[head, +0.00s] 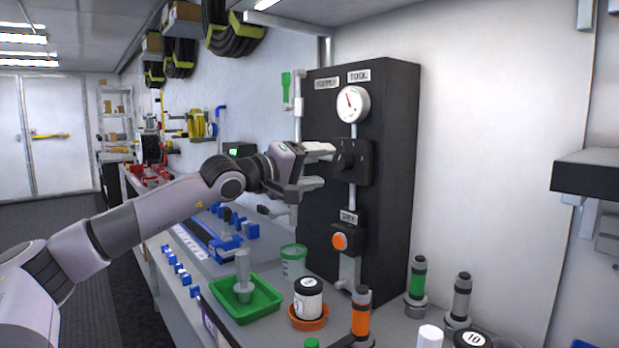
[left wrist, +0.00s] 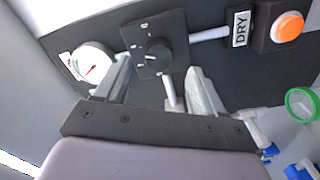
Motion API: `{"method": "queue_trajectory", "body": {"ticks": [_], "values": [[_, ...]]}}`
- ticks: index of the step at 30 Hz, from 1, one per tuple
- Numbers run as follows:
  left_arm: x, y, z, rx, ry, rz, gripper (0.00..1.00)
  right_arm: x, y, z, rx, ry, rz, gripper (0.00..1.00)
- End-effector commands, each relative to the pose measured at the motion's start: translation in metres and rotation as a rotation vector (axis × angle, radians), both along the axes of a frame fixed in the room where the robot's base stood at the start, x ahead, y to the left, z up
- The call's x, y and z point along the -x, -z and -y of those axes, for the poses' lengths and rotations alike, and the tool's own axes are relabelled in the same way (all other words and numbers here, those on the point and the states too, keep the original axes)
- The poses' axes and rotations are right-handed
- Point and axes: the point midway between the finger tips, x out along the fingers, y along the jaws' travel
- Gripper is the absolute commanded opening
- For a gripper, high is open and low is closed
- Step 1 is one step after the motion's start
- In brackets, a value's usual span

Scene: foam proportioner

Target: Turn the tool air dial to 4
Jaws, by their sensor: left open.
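The tool air dial (head: 351,161) is a dark knob on a black square plate, below the round gauge on the black panel. In the left wrist view the dial (left wrist: 158,54) shows between and beyond my fingertips, with small pale marks around it that are too small to read. My left gripper (head: 322,166) is open and empty, its fingers pointing at the dial from the left. In the left wrist view the gripper (left wrist: 160,78) has a finger on either side of the dial's line, apparently short of the knob. My right gripper is not in view.
The white gauge (head: 352,104) with a red needle sits just above the dial under the TOOL label (head: 359,76). The orange DRY button (head: 340,241) is below. A green tray (head: 247,310), a lidded jar (head: 308,298) and bottles stand on the bench beneath.

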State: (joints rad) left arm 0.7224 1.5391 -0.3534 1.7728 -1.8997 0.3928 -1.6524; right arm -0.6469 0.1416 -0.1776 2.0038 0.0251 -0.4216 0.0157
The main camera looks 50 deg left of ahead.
Motion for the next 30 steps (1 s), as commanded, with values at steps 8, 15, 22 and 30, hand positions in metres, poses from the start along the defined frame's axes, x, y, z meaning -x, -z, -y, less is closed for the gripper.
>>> {"method": "queue_trajectory", "body": {"ticks": [8,15,22,30], "values": [[0.016,0.001,-0.001,-0.001,0.0,-0.001,0.69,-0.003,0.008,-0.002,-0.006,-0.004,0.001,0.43],[0.018,0.0,-0.001,0.0,0.001,0.0,0.69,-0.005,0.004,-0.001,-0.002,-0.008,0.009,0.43],[0.018,0.0,-0.001,0.0,0.001,0.0,0.69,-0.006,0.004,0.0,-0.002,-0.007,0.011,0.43],[0.018,-0.001,-0.001,0.0,0.001,0.0,0.69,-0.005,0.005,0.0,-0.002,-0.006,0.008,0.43]]}}
